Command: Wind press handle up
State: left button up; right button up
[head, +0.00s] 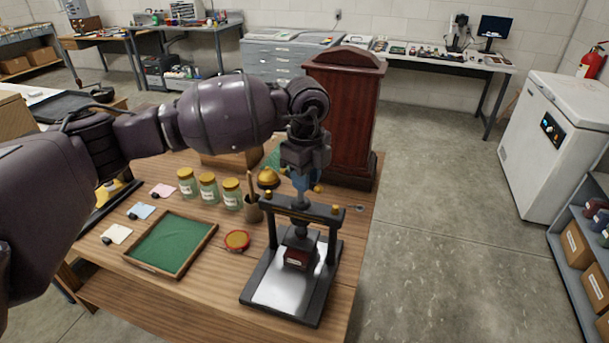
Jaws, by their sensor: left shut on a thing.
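The press (268,289) stands near the right front edge of the wooden table, with a black frame and a bright metal base plate. Its handle is a bar with brass-coloured ends (318,188) above the crossbeam (304,207). My left gripper (303,178) reaches down from above and is shut on the handle, hiding most of it. Under the crossbeam, the dark platen (300,239) sits low, right above a small dark red block (297,258) on the base plate. I cannot tell whether they touch. My right gripper does not show.
A green-lined tray (211,237), three gold-lidded jars (208,188), a round red-and-yellow tin (237,240) and a brush pot (253,208) stand left of the press. A tall wooden case (343,115) stands close behind it. The floor right of the table is clear.

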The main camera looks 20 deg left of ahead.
pick_arm(q)
jog(key=n, duration=0.3)
jog(key=shift+w, duration=0.25)
jog(key=shift+n, duration=0.4)
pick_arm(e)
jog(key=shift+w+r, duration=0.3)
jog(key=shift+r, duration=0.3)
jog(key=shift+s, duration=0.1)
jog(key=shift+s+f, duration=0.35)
